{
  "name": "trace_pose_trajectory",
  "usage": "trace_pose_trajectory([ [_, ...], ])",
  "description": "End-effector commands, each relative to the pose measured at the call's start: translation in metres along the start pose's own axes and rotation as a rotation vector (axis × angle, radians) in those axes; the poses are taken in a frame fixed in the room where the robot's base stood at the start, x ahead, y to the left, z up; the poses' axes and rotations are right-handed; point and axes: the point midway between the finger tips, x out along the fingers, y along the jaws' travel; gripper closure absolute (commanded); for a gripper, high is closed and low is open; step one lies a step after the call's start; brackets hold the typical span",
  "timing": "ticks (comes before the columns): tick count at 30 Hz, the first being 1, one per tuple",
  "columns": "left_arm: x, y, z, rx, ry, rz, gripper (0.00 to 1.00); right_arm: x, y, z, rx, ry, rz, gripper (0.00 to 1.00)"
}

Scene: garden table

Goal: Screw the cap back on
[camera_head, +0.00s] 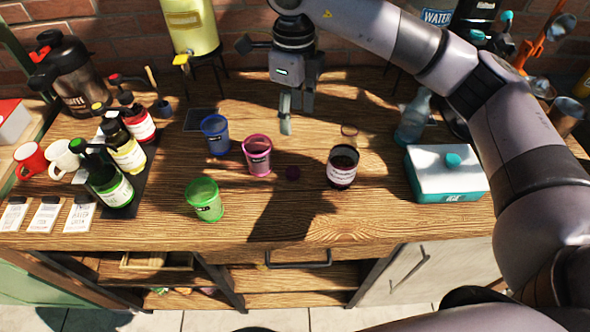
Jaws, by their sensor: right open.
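A small jar (342,170) with dark contents and a white label stands upright on the wooden table, right of centre; its top looks open. A small dark purple round piece (292,173), which looks like a cap, lies flat on the table to the left of the jar. A thin round ring or lid (349,130) lies behind the jar; I cannot tell which. My right gripper (287,119) points down over the table, behind the pink cup, open and with nothing seen between its fingers. My left gripper is not in view.
Blue (215,135), pink (257,155) and green (204,200) cups stand left of the jar. Syrup bottles (108,183) and mugs (30,160) are further left. A white and teal box (446,172) and a clear bottle (414,117) stand right. The table front is clear around the middle.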

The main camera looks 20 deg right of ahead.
Motion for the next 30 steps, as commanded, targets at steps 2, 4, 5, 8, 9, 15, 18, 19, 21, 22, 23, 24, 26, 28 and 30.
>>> trace_pose_trajectory([
  [2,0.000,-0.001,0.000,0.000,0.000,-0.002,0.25,0.000,0.000,0.000,-0.001,-0.001,0.001,0.47],
  [4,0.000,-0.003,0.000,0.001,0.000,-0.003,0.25,0.000,0.000,0.000,-0.002,-0.001,0.002,0.47],
  [5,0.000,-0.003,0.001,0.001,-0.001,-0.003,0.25,0.000,0.000,0.000,-0.002,-0.001,0.002,0.47],
  [8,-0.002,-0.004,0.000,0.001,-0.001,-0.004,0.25,0.004,0.001,0.000,-0.002,0.000,0.004,0.47],
  [9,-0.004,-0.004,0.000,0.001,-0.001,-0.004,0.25,0.008,0.001,0.000,-0.003,0.000,0.005,0.47],
  [15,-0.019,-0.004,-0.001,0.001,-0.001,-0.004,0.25,0.045,0.002,0.000,-0.003,0.003,0.008,0.47],
  [18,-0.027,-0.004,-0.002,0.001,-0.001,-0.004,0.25,0.068,0.002,0.000,-0.003,0.002,0.007,0.47],
  [19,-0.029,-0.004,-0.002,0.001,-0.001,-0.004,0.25,0.074,0.002,0.000,-0.004,0.003,0.008,0.47],
  [21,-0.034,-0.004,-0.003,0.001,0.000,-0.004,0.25,0.088,0.002,0.000,-0.004,0.002,0.007,0.47],
  [22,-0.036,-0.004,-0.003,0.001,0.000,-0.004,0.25,0.094,0.002,0.000,-0.004,0.001,0.007,0.47],
  [23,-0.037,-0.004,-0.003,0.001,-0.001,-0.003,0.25,0.099,0.002,0.000,-0.004,0.001,0.006,0.47],
  [24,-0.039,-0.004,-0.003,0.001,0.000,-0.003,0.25,0.105,0.002,0.001,-0.003,0.000,0.007,0.47],
  [26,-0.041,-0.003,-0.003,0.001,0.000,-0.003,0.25,0.113,0.001,0.001,-0.003,-0.001,0.005,0.47],
  [28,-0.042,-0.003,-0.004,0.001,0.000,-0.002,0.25,0.119,0.002,0.001,-0.004,-0.002,0.005,0.47],
  [30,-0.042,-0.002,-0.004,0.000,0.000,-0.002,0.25,0.122,0.002,0.001,-0.005,-0.002,0.004,0.47],
])
